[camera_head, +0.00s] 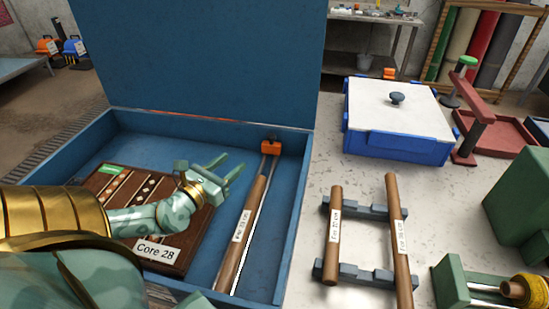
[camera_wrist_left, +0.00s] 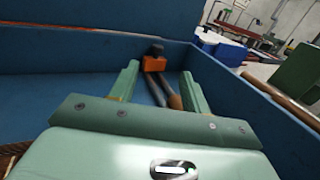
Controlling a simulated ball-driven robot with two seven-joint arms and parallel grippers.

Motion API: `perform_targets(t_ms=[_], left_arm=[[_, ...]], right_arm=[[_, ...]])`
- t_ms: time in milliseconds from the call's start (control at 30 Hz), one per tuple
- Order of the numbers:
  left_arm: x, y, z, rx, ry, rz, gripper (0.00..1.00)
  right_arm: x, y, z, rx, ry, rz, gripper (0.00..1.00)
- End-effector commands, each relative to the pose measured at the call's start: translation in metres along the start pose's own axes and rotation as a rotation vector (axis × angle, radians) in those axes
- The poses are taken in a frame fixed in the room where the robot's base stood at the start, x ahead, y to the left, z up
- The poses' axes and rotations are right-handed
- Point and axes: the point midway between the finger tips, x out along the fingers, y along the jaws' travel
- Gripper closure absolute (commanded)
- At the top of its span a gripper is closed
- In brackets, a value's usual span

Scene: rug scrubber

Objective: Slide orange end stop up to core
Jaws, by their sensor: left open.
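The orange end stop (camera_head: 271,147) sits at the far end of a thin metal rail inside the blue box, near its back wall. The brown core (camera_head: 236,240), a labelled rod, lies along the same rail nearer to me. A short stretch of rail shows between the core's far end and the stop. My left gripper (camera_head: 234,166) is open and empty, left of the core's far end. The left wrist view shows the stop (camera_wrist_left: 155,64) ahead between the open fingers, with the rod (camera_wrist_left: 173,100) running toward me. My right gripper is not in view.
The blue box wall (camera_head: 294,210) bounds the rail on the right, and its raised lid (camera_head: 200,60) stands behind. A patterned brown board (camera_head: 150,195) marked "Core 28" lies under my left arm. Two spare rods rest on a grey rack (camera_head: 365,273) outside.

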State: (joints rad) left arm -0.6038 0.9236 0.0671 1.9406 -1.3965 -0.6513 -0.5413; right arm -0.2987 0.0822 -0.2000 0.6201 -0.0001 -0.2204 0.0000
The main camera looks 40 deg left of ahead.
Motion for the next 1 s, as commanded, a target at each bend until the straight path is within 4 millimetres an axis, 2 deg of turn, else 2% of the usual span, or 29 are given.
perform_targets(t_ms=[33,133,267,367,800,1000], left_arm=[[0.001,0.000,-0.020,0.002,0.011,0.000,0.53],[0.002,0.000,-0.026,0.002,0.014,0.000,0.53],[0.011,0.000,-0.024,0.002,0.011,-0.001,0.53],[0.028,0.000,-0.023,0.003,0.007,-0.001,0.53],[0.125,0.001,-0.026,0.002,0.009,0.002,0.53],[0.153,0.000,-0.026,0.002,0.011,0.001,0.53]], right_arm=[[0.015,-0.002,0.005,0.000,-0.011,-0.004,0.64],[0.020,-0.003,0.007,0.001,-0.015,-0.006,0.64],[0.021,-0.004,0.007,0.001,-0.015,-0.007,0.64],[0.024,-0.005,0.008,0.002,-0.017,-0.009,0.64],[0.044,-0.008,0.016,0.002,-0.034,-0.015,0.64],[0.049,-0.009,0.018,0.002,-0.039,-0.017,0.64]])
